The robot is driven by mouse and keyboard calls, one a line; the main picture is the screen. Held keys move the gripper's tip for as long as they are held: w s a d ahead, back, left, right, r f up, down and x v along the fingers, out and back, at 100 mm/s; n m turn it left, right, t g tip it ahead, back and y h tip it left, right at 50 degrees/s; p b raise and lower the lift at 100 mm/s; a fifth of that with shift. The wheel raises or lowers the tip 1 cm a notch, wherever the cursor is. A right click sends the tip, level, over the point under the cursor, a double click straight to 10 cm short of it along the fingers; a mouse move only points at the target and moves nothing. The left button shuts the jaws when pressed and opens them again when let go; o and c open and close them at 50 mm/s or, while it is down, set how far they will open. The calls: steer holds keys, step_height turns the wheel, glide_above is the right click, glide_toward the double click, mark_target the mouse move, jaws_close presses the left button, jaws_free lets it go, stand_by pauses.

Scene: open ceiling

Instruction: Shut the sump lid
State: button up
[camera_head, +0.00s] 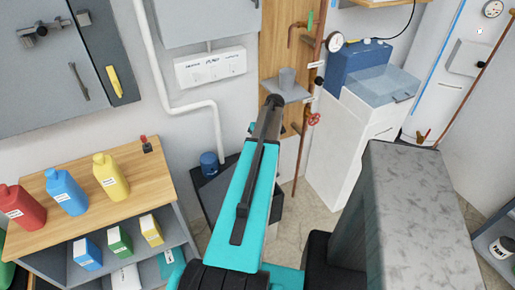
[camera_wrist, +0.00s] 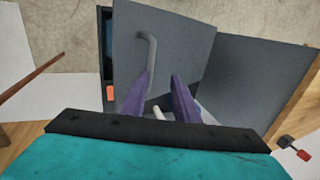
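The sump lid (camera_wrist: 185,35) appears to be the flat dark grey panel with a bent grey bar handle (camera_wrist: 151,48) in the wrist view. A second dark grey panel (camera_wrist: 245,80) adjoins it on the right, and a dark gap shows along its left edge. My gripper (camera_wrist: 160,85) has two purple fingers, apart, with nothing clearly held between them. The handle's near end is close to the left finger; contact cannot be told. In the head view, the dark grey sump box (camera_head: 208,196) is on the floor, partly hidden by my teal arm. My gripper is hidden there.
A wooden-topped shelf unit (camera_head: 60,215) with bottles and boxes stands left of the sump. A white cabinet (camera_head: 345,150) and a grey block (camera_head: 410,225) stand on the right.

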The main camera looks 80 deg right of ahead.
steer(key=shift+r, duration=0.1)
steer(key=b+v, duration=0.2)
steer(key=v, duration=1.1)
steer(key=shift+r+b, duration=0.3)
steer(key=shift+b, duration=0.1)
steer(key=shift+s+d, duration=0.1)
